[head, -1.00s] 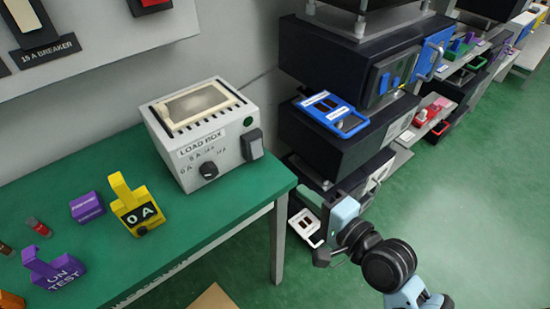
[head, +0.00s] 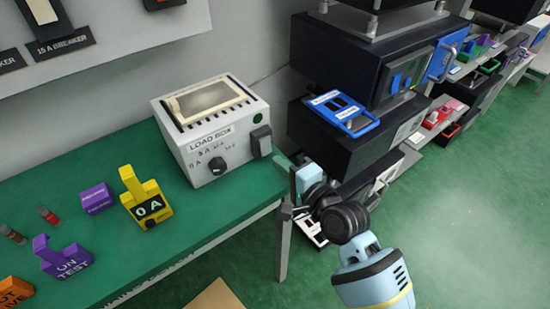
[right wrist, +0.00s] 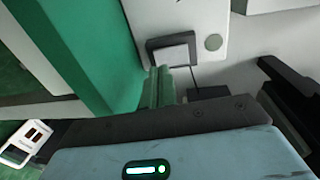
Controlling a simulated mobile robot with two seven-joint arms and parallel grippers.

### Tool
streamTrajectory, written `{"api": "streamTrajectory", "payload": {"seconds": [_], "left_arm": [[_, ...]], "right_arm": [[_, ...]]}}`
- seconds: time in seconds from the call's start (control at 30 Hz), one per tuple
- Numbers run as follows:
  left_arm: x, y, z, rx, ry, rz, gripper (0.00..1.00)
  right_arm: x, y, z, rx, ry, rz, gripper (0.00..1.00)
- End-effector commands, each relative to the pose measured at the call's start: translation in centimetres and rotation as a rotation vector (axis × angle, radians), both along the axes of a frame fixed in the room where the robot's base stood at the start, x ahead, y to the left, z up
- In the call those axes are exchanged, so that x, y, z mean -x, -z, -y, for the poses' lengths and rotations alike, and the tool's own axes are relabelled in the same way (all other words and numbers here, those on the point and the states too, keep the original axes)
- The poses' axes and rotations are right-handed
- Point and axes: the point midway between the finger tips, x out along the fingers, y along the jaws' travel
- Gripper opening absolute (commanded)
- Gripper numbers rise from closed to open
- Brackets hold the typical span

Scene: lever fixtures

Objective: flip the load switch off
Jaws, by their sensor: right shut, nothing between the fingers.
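The load box (head: 210,130) is a white case on the green bench, with a black knob (head: 217,165) and a dark rocker, the load switch (head: 261,141), at the right of its front. The switch also shows in the right wrist view (right wrist: 172,50), just beyond my fingertips. My right gripper (head: 284,164) is shut and empty, to the right of and slightly below the switch in the head view. In the right wrist view its closed fingers (right wrist: 160,82) point at the switch's lower edge; I cannot tell whether they touch. My left gripper is not in view.
On the bench (head: 120,240) stand a yellow "0 A" tag block (head: 146,200), a purple "UN TEST" block (head: 62,258) and a purple box (head: 96,198), left of the load box. Black equipment racks (head: 340,60) stand close to the right. Open green floor (head: 470,230) lies at right.

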Motion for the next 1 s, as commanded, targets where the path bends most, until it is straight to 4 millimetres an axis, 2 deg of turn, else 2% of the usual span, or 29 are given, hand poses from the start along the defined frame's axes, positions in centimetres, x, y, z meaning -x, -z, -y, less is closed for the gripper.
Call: {"api": "streamTrajectory", "payload": {"seconds": [0.1,0.3,0.67,0.83,1.0], "left_arm": [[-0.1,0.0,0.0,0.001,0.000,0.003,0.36],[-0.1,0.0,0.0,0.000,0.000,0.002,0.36],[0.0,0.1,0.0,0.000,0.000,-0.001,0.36],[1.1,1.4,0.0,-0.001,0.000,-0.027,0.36],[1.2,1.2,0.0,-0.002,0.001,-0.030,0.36]], "right_arm": [[-1.3,0.2,-0.9,0.001,0.000,0.000,0.00],[-2.2,0.3,-1.6,0.001,0.000,0.001,0.00],[-2.4,0.4,-1.7,0.000,0.000,0.000,0.00],[-2.6,1.1,-1.9,-0.018,-0.001,0.020,0.00],[-2.6,0.6,-1.9,-0.020,-0.001,0.027,0.00]]}}
